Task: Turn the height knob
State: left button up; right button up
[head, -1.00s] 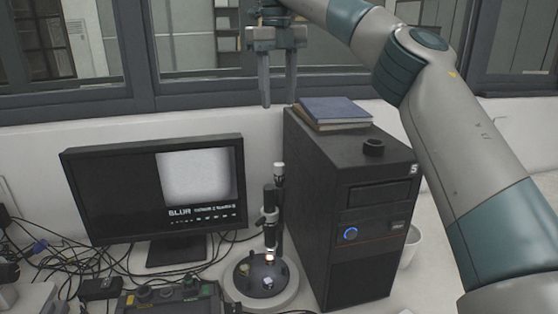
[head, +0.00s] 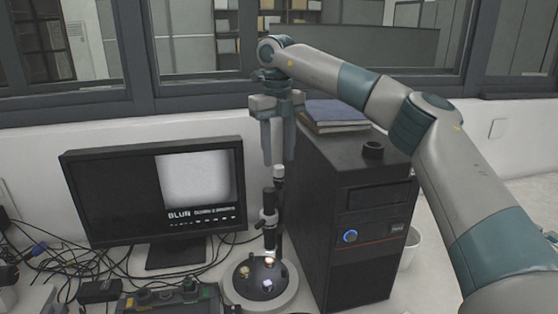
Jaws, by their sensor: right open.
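A slim upright microscope-like device stands right of the monitor, with a dark tube (head: 269,205), a pale round base (head: 236,299) and a dark domed stage. A small light knob (head: 279,172) tops the thin post behind the tube; I cannot tell for certain that it is the height knob. My right gripper (head: 278,158) points down above this post, open and empty. Its fingertips are close to the knob in the picture; whether they touch it or straddle it is unclear. My left gripper is out of view.
A black monitor (head: 110,200) reading "BLUR" stands at left. A black computer tower (head: 345,270) is close on the right, with books (head: 335,116) and a small black ring (head: 372,149) on top. Cables and a control box (head: 160,299) lie at front left.

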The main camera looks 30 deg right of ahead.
aim_at(279, 166)
notch_tip(279, 166, down, 2)
jog(key=shift+f, duration=0.55)
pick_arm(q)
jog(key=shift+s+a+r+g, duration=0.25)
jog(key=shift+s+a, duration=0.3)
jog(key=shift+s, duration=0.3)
pick_arm(e)
grip_shut()
pick_arm(q)
jog(key=shift+p, duration=0.4)
pick_arm(e)
jog(key=shift+n, duration=0.4)
jog(key=n+p, duration=0.1)
jog(key=n, duration=0.4)
jog(key=shift+d, duration=0.1)
pick_arm(q)
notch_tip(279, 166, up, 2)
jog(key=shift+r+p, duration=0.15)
jog(key=shift+p, duration=0.45)
pick_arm(e)
jog(key=n, duration=0.6)
jog(key=shift+w, duration=0.1)
